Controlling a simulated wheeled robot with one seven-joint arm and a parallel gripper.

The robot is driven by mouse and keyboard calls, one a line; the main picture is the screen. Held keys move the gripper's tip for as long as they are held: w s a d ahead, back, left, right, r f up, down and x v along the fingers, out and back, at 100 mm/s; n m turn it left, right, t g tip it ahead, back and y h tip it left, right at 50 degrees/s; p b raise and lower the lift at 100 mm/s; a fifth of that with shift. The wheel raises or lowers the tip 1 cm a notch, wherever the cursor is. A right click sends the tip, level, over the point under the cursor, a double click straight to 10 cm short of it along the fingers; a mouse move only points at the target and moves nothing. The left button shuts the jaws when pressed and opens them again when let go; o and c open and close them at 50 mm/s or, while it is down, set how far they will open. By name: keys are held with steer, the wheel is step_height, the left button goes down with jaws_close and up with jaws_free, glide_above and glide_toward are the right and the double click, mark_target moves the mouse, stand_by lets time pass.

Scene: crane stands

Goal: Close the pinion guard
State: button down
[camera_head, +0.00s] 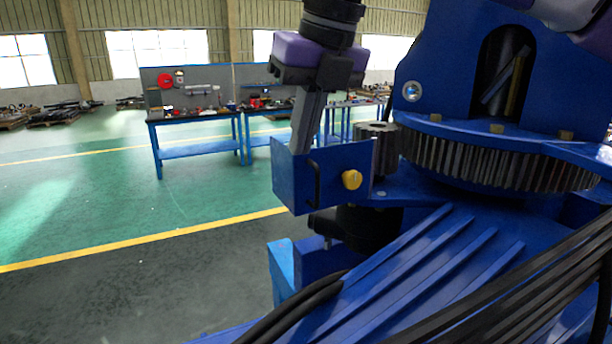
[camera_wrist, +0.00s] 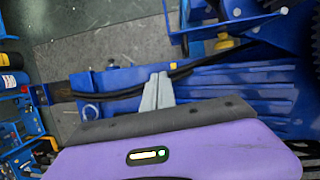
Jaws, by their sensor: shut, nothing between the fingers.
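The pinion guard (camera_head: 335,178) is a blue sheet-metal box with a black bar handle and a yellow knob on its front face. It stands at the centre of the head view, and part of it shows at the top of the wrist view (camera_wrist: 177,22). The grey toothed pinion (camera_head: 378,150) rises behind its right end, its upper part uncovered, beside the large ring gear (camera_head: 500,168). My gripper (camera_head: 299,150) points down with its fingers shut and empty. Its tips are at the guard's top left edge in the head view; I cannot tell whether they touch. The shut fingers also show in the wrist view (camera_wrist: 160,80).
Black cables (camera_head: 300,305) run over the ribbed blue base (camera_head: 430,270) below the guard. A blue crane column (camera_head: 450,70) stands on the right. Workbenches (camera_head: 200,118) stand far back. The floor on the left is open.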

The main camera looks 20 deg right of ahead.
mark_target(300, 184)
steer(key=shift+g+h, duration=0.3)
steer(key=shift+h, duration=0.2)
steer(key=b+x, duration=0.1)
steer(key=x, duration=0.2)
steer(key=d+b+x, duration=0.1)
steer(key=x, duration=0.2)
steer(key=d+b+x, duration=0.1)
steer(key=x, duration=0.3)
steer(key=shift+w, duration=0.45)
steer(key=shift+w+d+f+p, duration=0.1)
steer(key=shift+w+p, duration=0.05)
steer(key=shift+w, duration=0.3)
steer(key=shift+w+f+p, duration=0.15)
steer(key=shift+w, duration=0.35)
steer(key=shift+w+m, duration=0.15)
steer(key=shift+m, duration=0.15)
